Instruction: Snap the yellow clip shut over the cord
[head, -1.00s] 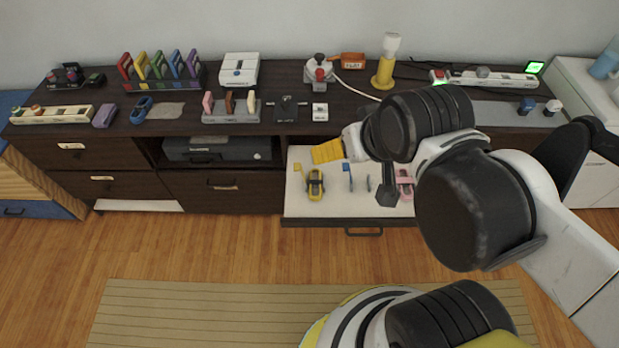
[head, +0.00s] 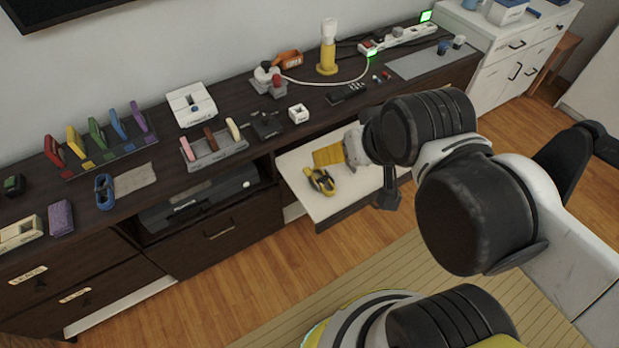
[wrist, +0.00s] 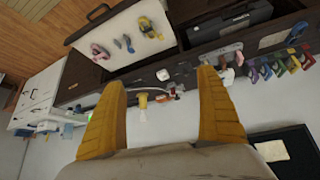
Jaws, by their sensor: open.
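The yellow clip (head: 322,181) lies on the white floor of the pulled-out drawer (head: 337,205). It has dark parts, and I cannot tell whether it is open or shut. It also shows near the top of the wrist view (wrist: 150,27). A white cord (head: 325,84) runs along the cabinet top, apart from the clip; whether any cord lies in the clip is too small to tell. My gripper (head: 328,156) appears just above the clip in the head view. In the wrist view its yellow fingers (wrist: 161,78) are wide apart, with nothing held.
The dark cabinet top holds a yellow lamp-like item (head: 327,60), a power strip (head: 398,40), a white box (head: 191,104) and a rack of coloured pieces (head: 105,145). In the wrist view a pink clip (wrist: 99,51) shares the drawer.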

